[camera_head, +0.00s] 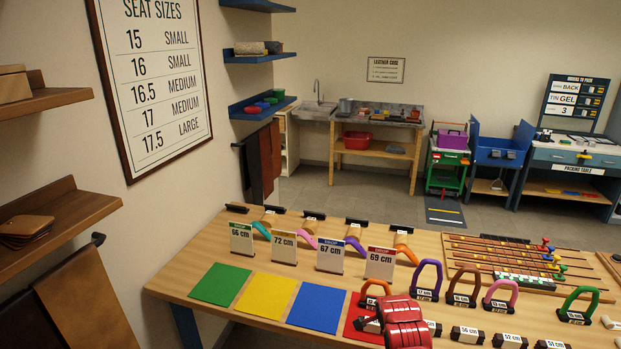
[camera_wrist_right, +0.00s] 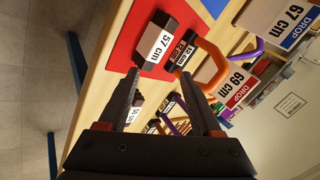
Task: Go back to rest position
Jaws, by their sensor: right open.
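My right gripper (camera_wrist_right: 160,76) is open in the right wrist view, with nothing between its two dark fingers. A dark block labelled 57 cm (camera_wrist_right: 153,47) lies beyond the fingertips on the red mat (camera_wrist_right: 122,42), apart from the fingers as far as I can tell. An orange arch (camera_wrist_right: 212,65) stands close beyond the right fingertip in that view. In the head view, my red right arm covers part of the red mat (camera_head: 362,312) at the table's front; the fingers cannot be made out there. My left gripper is out of view.
The wooden table (camera_head: 190,262) carries green (camera_head: 220,284), yellow (camera_head: 266,295) and blue (camera_head: 316,306) mats. Behind them stand drop cards (camera_head: 285,247) and coloured arches. Purple (camera_head: 427,280) and green (camera_head: 580,303) arches and labelled blocks (camera_head: 467,334) crowd the right. Shelves (camera_head: 60,215) line the left wall.

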